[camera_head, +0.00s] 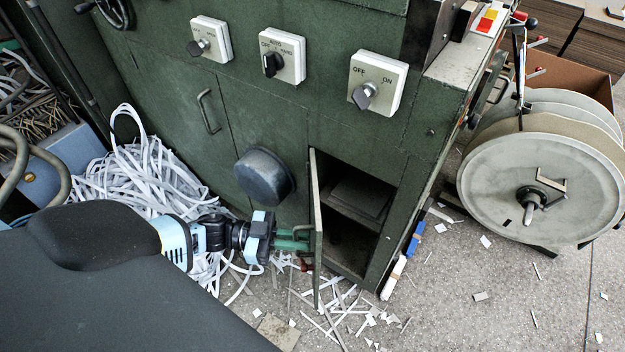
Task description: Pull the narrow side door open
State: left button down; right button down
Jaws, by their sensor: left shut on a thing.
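The narrow side door (317,222) of the green machine stands swung open and shows nearly edge-on. Behind it the compartment (352,238) is open, with a shelf and some flat grey sheets inside and a dark lower part. My left arm comes in from the left, low beside the machine. My left gripper (298,241) is at the door's outer face, on the left side of the door, with its green fingers shut on the door's handle. My right gripper is not in view.
White paper strips (150,180) are heaped at left, beside and beyond my arm. Scraps (350,318) litter the floor below the door. A large reel (540,190) stands at right. A round dark housing (263,176) juts out above my gripper. Open floor lies at lower right.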

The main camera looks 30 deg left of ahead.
pick_arm(q)
jog(key=shift+v, duration=0.8)
jog(key=shift+f, duration=0.1)
jog(key=c, duration=1.7)
grip_release()
jog(key=shift+o, duration=0.3)
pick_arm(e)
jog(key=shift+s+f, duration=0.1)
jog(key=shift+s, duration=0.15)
pick_arm(q)
jog(key=shift+a, duration=0.15)
